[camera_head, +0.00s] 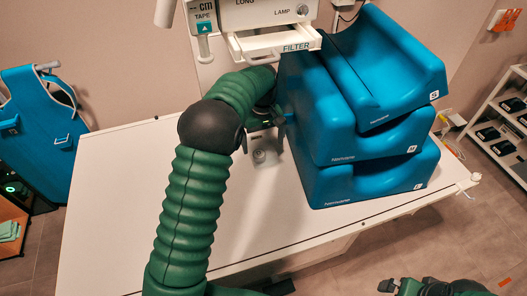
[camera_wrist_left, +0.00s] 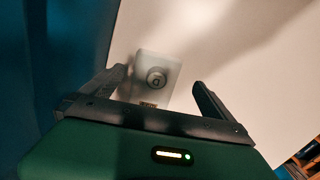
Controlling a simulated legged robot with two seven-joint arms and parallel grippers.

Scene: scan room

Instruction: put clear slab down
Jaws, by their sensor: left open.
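The clear slab (camera_head: 264,155) is a small, pale, see-through block on the white table, left of the blue stack. It also shows in the left wrist view (camera_wrist_left: 174,65), with a round dark-ringed mark on it. My left gripper (camera_head: 262,137) is at the slab's far end in the head view, partly hidden by my arm. In the left wrist view its two dark fingers are spread apart, with the slab seen between them and not clamped. My right gripper (camera_head: 397,287) is at the bottom right, off the table; its fingers are too unclear to judge.
Blue stacked cushions (camera_head: 350,125) stand close right of my left gripper. A white machine with a filter drawer (camera_head: 280,43) overhangs the back. The white table (camera_head: 110,215) is bare at left and front. A shelf (camera_head: 503,125) stands right, a blue apron (camera_head: 40,130) hangs left.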

